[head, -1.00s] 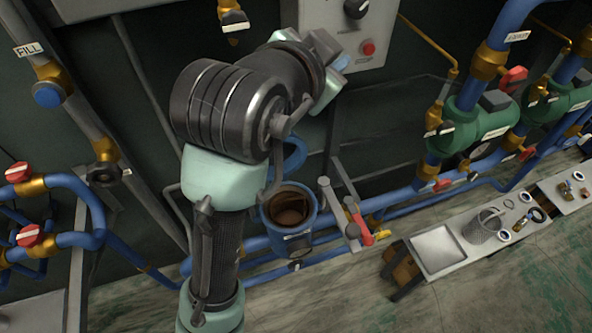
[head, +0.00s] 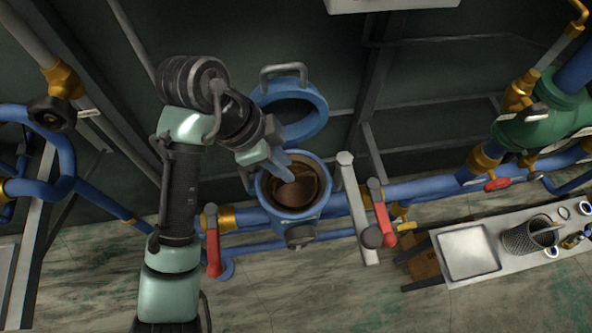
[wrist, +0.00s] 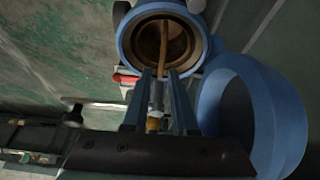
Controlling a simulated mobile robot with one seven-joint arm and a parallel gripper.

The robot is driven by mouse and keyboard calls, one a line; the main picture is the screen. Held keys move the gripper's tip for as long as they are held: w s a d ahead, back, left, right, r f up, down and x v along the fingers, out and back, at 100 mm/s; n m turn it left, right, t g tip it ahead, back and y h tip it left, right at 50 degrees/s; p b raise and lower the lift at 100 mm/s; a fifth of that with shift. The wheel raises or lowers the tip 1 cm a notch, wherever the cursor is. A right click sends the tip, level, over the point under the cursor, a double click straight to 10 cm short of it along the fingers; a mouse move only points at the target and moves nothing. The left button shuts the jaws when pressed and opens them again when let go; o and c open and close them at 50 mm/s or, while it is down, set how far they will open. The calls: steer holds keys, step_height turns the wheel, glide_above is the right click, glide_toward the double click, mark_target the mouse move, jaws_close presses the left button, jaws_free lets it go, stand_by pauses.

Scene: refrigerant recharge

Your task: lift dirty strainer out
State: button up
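The dirty strainer (head: 293,187) sits inside the open blue strainer housing (head: 262,205), with a brown inside. In the wrist view, a thin brown bar, apparently its handle (wrist: 163,42), crosses the round opening of the housing (wrist: 124,42). My gripper (head: 285,163) is just above the far rim of the opening in the head view. In the wrist view, its two fingers (wrist: 161,76) point at the opening and stand apart, with no object clearly held. Whether they touch the bar cannot be told.
The housing's blue lid (head: 318,122) is swung open behind it. Red-handled valves (head: 213,250) and (head: 384,222) flank the housing. A bench at right holds an empty square tray (head: 468,252) and a grey mesh basket (head: 522,240). Floor in front is clear.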

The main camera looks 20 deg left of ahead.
steer(key=x, duration=0.8)
steer(key=shift+f+b, duration=0.35)
steer(key=shift+f, duration=0.1)
steer(key=shift+w, duration=0.15)
jaws_close()
steer(key=shift+r, duration=0.1)
stand_by(0.7)
